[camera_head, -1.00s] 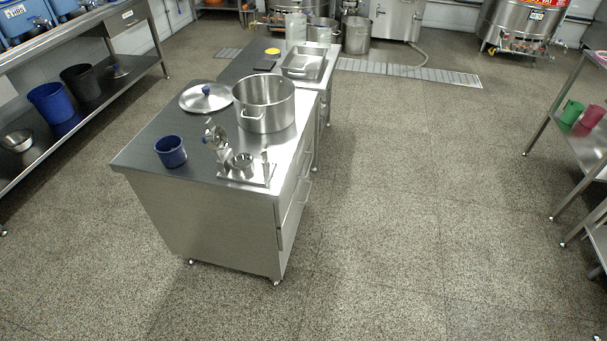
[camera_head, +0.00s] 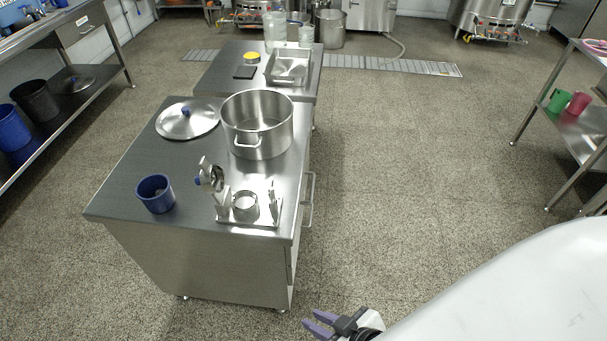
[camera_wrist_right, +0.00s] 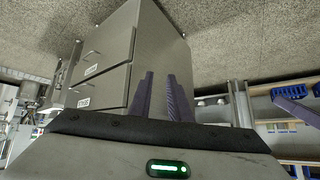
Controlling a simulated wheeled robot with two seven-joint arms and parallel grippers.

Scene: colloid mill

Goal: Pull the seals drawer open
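The steel drawer cabinet (camera_head: 190,262) stands left of centre in the head view. Its drawer side faces right, with bar handles (camera_head: 310,200) seen edge-on. The right wrist view shows its drawer fronts (camera_wrist_right: 103,62) with labels too small to read; the drawers look shut. My right gripper (camera_head: 314,320) is at the bottom of the head view, in front of and right of the cabinet's near corner, apart from it. Its purple fingers (camera_wrist_right: 160,95) are apart with nothing between them. Purple parts (camera_wrist_right: 294,104) at the right of the wrist view may be my left gripper; its state is unclear.
On the cabinet stand a large pot (camera_head: 258,130), a lid (camera_head: 187,120), a blue cup (camera_head: 156,193) and a metal fixture (camera_head: 246,210). Another steel table (camera_head: 212,82) adjoins behind. Floor right of the cabinet is clear up to a shelf rack (camera_head: 580,130).

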